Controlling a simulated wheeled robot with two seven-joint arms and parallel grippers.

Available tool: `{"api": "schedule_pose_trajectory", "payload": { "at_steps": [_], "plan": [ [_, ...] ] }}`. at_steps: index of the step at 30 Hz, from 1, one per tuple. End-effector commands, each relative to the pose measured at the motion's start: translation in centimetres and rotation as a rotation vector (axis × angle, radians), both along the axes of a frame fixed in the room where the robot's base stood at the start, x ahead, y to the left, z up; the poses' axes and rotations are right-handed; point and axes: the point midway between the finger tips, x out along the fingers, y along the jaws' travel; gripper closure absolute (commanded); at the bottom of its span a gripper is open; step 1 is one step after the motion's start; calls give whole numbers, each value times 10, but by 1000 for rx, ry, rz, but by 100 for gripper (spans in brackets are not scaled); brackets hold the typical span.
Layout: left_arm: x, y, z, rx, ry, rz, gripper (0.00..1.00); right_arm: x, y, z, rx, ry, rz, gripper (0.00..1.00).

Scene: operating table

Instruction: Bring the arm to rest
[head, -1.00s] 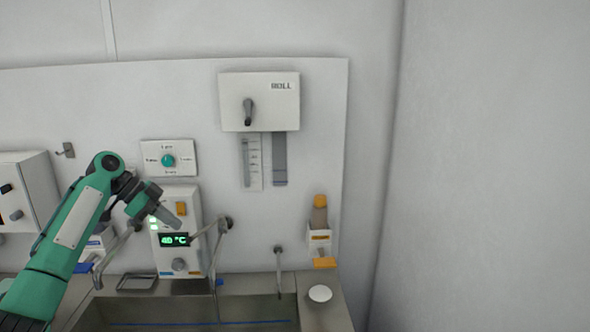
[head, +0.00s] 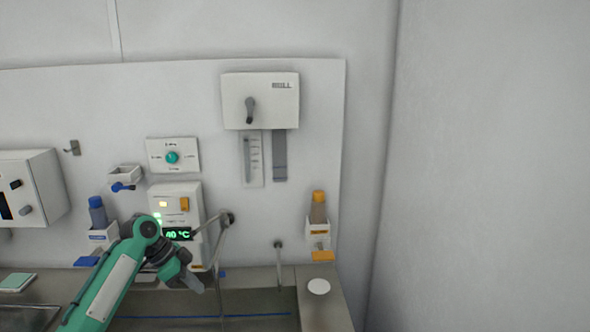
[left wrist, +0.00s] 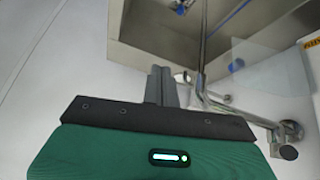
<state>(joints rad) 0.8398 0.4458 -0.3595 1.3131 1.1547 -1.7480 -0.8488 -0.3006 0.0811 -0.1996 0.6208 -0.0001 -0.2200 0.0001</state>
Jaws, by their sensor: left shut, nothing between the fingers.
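My left arm, green and black, comes in from the lower left in the head view. The fingers are shut and empty. In the left wrist view the closed grey fingers (left wrist: 161,86) stand in front of the sink wall and the faucet pipe. My right gripper is not in view.
A faucet (head: 222,240) stands close to the right of the gripper. A control box with a "40 °C" display (head: 178,234) is behind the arm. A blue-capped bottle (head: 97,212) and an orange-capped bottle (head: 318,207) sit in wall holders. A white disc (head: 318,287) lies right of the sink.

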Motion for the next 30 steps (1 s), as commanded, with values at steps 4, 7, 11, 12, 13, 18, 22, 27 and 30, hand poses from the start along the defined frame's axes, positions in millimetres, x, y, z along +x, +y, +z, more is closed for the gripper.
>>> {"api": "schedule_pose_trajectory", "payload": {
  "at_steps": [4,7,11,12,13,18,22,27,30],
  "plan": [
    [-39,-23,-65,53,45,62,100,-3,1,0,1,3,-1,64],
    [-66,-36,-99,83,63,113,100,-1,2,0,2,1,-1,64],
    [-105,-49,-137,116,83,190,100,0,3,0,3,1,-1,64],
    [-117,-52,-147,125,87,215,100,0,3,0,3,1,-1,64],
    [-126,-55,-154,131,91,235,100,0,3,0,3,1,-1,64],
    [-182,-65,-187,158,106,356,100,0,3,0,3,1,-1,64],
    [-225,-68,-203,175,114,461,100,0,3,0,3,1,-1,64],
    [-282,-65,-213,194,123,612,100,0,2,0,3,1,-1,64],
    [-316,-60,-213,206,126,710,100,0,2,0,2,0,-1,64]
  ]
}}
